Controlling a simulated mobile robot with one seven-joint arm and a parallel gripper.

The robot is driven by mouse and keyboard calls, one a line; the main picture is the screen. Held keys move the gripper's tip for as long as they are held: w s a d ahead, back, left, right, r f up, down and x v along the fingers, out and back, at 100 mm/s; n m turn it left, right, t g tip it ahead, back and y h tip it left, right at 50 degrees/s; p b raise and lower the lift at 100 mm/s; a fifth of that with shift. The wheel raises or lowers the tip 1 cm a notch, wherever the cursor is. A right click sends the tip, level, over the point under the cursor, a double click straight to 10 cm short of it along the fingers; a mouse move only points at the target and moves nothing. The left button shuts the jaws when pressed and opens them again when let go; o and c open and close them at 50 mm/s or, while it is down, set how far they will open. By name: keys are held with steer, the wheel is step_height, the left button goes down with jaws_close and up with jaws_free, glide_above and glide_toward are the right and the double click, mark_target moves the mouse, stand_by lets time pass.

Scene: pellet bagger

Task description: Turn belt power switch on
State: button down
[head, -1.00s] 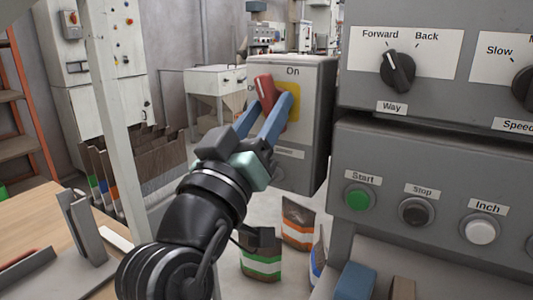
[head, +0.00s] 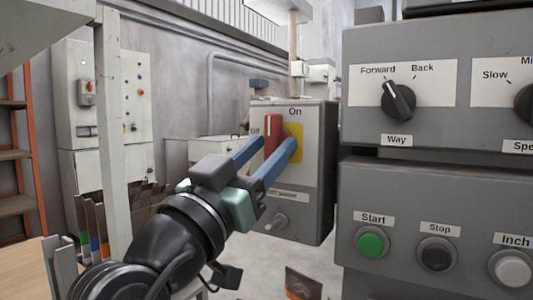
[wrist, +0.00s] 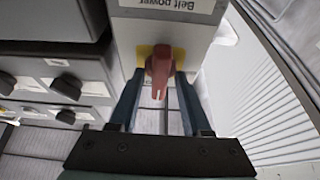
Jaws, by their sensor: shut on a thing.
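The belt power switch is a red handle (head: 273,132) on a yellow plate (head: 294,143), on the front of a grey box (head: 315,195). "On" is printed above the plate and a partly hidden "Off" at its left. The handle stands about upright in the head view. My gripper (head: 270,149) is shut on the handle, with one blue finger on each side. In the wrist view the red handle (wrist: 160,72) sits between the fingertips of my gripper (wrist: 160,80), below the "Belt power" label (wrist: 168,4).
A control panel with a Way knob (head: 398,101) and Start (head: 370,243), Stop (head: 437,253) and Inch buttons stands close on the right. A small knob (head: 275,222) is low on the switch box. A white post (head: 113,130) stands at left.

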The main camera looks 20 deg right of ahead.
steer(key=shift+r, duration=0.15)
steer(key=c, duration=0.7)
jaws_free()
steer(key=v, duration=1.3)
steer(key=shift+p, duration=0.3)
steer(key=shift+w, duration=0.1)
